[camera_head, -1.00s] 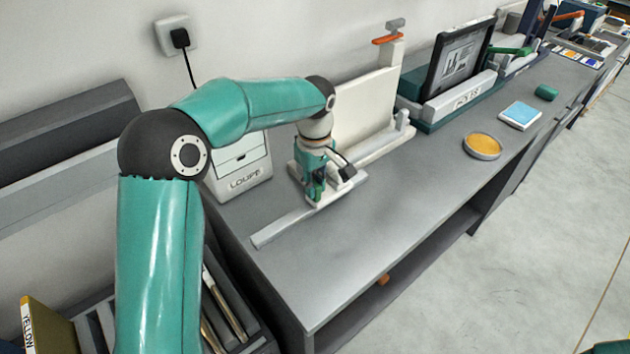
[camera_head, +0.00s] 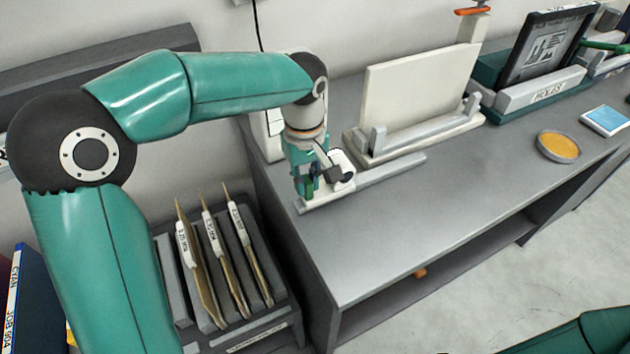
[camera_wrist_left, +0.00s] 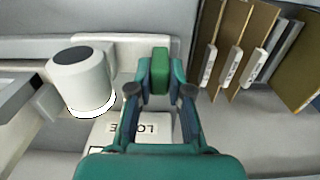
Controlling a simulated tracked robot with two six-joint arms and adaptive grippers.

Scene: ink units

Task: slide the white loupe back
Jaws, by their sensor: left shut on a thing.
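The white loupe (camera_head: 341,168) stands near the left end of a pale grey rail (camera_head: 390,172) on the grey bench. In the left wrist view the loupe (camera_wrist_left: 80,78) is a white cylinder with a dark top, left of the fingers. My left gripper (camera_head: 307,186) is down at the loupe's left side. In the left wrist view its fingers (camera_wrist_left: 160,88) are shut on a green grip block (camera_wrist_left: 160,66) beside the loupe. The join between block and loupe is partly hidden. My right gripper is out of view.
A cream panel (camera_head: 420,88) stands upright behind the rail. A framed screen on a green base (camera_head: 492,103), a yellow dish (camera_head: 558,147) and a blue pad (camera_head: 605,120) are to the right. A rack with several folders (camera_head: 225,245) stands left of the bench. The bench front is clear.

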